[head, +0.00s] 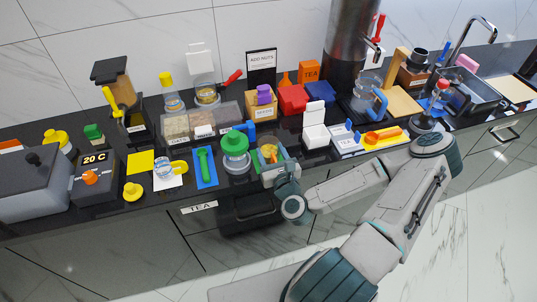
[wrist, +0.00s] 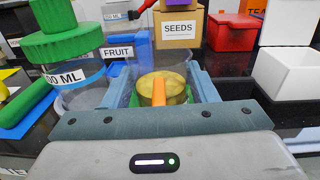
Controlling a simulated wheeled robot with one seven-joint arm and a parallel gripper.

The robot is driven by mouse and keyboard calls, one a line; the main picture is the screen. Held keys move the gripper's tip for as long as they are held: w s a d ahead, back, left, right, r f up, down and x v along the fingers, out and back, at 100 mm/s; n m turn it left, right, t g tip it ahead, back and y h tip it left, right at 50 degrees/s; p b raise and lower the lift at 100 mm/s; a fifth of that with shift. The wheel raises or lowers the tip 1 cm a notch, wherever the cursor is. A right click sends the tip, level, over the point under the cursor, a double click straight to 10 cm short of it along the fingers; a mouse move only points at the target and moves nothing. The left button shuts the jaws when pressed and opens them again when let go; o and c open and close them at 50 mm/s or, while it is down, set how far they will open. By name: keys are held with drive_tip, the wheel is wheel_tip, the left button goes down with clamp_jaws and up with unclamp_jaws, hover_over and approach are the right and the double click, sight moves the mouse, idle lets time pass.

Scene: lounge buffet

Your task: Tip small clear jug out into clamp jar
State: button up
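What looks like the small clear jug (wrist: 176,91) has yellow contents and an upright orange strip, probably its handle, facing me. It also shows in the head view (head: 269,151), on the counter right of the green-lidded jar. My gripper (wrist: 160,92) is low in front of it, fingers spread on either side with the orange strip between them. The gripper also shows in the head view (head: 277,165). I see no grip on the jug. A clear jar with a raised lid and red lever (head: 207,95), likely the clamp jar, stands farther back, behind the ingredient bins.
A green-lidded jar (wrist: 72,75) marked in ML stands close left of my gripper. The seeds box (wrist: 178,29), red bin (wrist: 231,31) and white bin (wrist: 285,75) stand behind and right. Ingredient bins (head: 190,128) lie between the jug and the lever jar.

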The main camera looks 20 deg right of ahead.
drive_tip(key=shift+o, duration=0.9)
drive_tip(key=c, duration=0.9)
drive_tip(key=shift+r+p, duration=2.55)
drive_tip(key=shift+c, duration=0.2)
drive_tip(key=o, duration=0.4)
drive_tip(key=shift+c, duration=1.3)
drive_tip(key=shift+s+a, duration=0.1)
